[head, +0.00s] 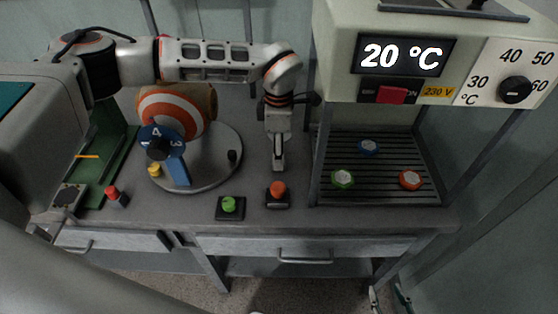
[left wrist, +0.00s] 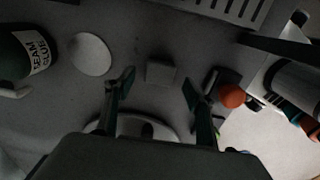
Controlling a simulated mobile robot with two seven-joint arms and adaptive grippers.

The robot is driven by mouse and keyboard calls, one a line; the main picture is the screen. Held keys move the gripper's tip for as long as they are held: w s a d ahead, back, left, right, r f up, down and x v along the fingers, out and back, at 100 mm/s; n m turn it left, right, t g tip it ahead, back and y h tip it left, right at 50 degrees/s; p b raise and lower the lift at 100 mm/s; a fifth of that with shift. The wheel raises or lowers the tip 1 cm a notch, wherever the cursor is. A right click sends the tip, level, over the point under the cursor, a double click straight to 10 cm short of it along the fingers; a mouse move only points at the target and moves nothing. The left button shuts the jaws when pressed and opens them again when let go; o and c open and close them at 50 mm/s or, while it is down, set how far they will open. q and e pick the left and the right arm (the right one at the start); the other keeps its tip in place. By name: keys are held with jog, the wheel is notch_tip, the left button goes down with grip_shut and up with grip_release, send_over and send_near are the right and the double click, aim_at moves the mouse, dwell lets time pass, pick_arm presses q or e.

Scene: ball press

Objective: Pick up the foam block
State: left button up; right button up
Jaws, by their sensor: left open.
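The foam block is a small grey block (left wrist: 160,72) lying on the grey bench top. In the left wrist view it sits just ahead of my left gripper (left wrist: 158,90), between the lines of its two fingers and apart from both. That gripper is open and empty. In the head view my left arm reaches over the bench and its gripper (head: 279,158) points down behind the orange button. I cannot make out the block there; the arm seems to hide it. My right gripper (head: 388,299) shows only its spread fingertips at the bottom edge, below the bench front, with nothing between them.
The orange button (head: 278,191) stands close to my left gripper, with a green button (head: 229,205) beside it. A round plate (head: 222,172) with a striped drum is left. The heater's slatted floor (head: 383,188) is right. A glue pot (left wrist: 18,55) and white disc (left wrist: 91,54) are nearby.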

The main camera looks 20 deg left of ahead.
pick_arm(q)
jog(key=shift+f, duration=1.25)
jog(key=c, duration=0.9)
